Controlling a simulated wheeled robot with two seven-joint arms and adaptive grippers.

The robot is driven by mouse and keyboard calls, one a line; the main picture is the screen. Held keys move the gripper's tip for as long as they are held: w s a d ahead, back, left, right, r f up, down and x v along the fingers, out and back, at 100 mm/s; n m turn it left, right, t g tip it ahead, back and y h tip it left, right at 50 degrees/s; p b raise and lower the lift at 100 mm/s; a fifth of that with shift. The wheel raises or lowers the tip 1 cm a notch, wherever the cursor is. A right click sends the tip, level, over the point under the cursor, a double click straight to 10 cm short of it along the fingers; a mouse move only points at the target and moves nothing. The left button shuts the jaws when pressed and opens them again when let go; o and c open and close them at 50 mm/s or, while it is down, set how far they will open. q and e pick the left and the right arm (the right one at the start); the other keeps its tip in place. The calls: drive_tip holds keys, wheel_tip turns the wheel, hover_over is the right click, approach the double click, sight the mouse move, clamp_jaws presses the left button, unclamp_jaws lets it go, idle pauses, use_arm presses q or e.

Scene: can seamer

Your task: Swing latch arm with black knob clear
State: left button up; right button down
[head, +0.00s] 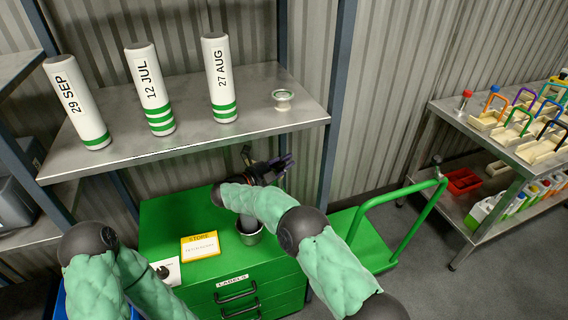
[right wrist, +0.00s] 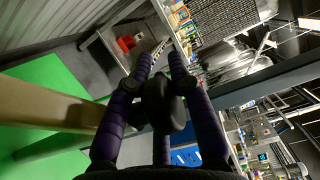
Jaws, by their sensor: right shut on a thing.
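My right gripper (head: 284,163) is above the back right of the green cabinet (head: 190,225), in front of the shelf. The latch arm cannot be made out; my arm covers that spot in the head view. A grey metal cylinder (head: 248,236) stands on the cabinet, partly behind my right forearm. My left arm comes in at lower left, its gripper out of view.
White date-marked cylinders (head: 151,90) and a small spool-like piece (head: 283,99) stand on the metal shelf (head: 190,145). A yellow-and-white card (head: 200,246) lies on the cabinet. A green cart (head: 375,240) is to the right. A steel table (head: 470,130) holds padlock-like items.

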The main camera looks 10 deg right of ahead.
drive_tip(key=shift+r, duration=0.1)
drive_tip(key=c, duration=1.1)
unclamp_jaws()
drive_tip(key=shift+a, duration=0.15)
drive_tip(key=v, duration=1.1)
drive_tip(key=shift+s+a, duration=0.25)
drive_tip(key=shift+a, duration=0.1)
